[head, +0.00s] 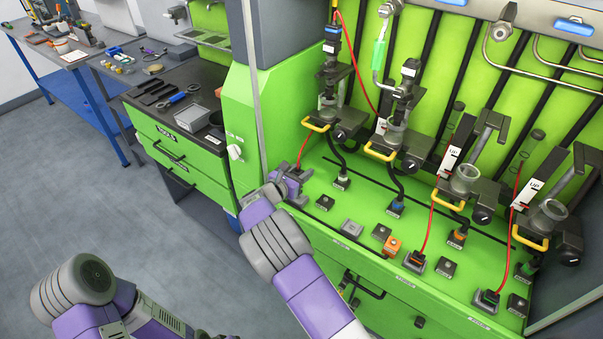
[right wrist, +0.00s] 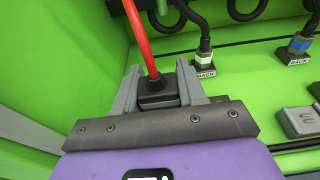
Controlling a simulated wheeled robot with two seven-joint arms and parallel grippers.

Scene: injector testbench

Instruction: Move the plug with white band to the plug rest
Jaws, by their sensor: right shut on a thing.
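The plug with a white band (head: 341,182) stands upright on the green bench top at the left, on a black cable. It also shows in the right wrist view (right wrist: 204,58), above a RACK label and apart from my fingers. My right gripper (head: 291,178) is at the bench's left end. In the right wrist view, its grey fingers (right wrist: 158,95) are shut on a black plug (right wrist: 158,92) with a red cable. No band shows on this held plug. I cannot tell which fixture is the plug rest. My left gripper is out of view.
A blue-banded plug (head: 395,208) stands to the right of the white-banded one. A green side wall (head: 252,130) rises close beside my right gripper.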

